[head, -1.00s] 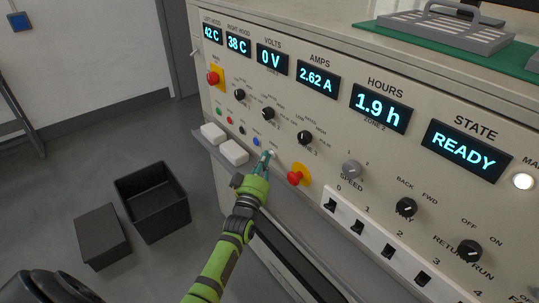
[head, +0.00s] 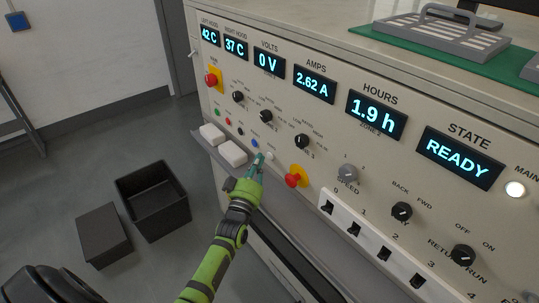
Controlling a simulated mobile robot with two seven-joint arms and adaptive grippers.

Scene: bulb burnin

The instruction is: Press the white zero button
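A small white button (head: 270,156) sits at the right end of the row of small buttons on the panel's lower front, right of the blue button (head: 255,143). Its label is too small to read. My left gripper (head: 258,159) is just left of the white button, with its teal fingertips pointing up towards the panel. The fingers look close together, but I cannot tell whether they are shut. I see nothing held between them. Whether the tips touch the panel is unclear. My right gripper is not in view.
A red knob on a yellow plate (head: 293,180) is right of the white button. Two white blocks (head: 233,153) lie on the ledge to the left. Black knobs (head: 302,141) and a white switch strip (head: 369,243) are nearby. A black open bin (head: 151,203) stands on the floor.

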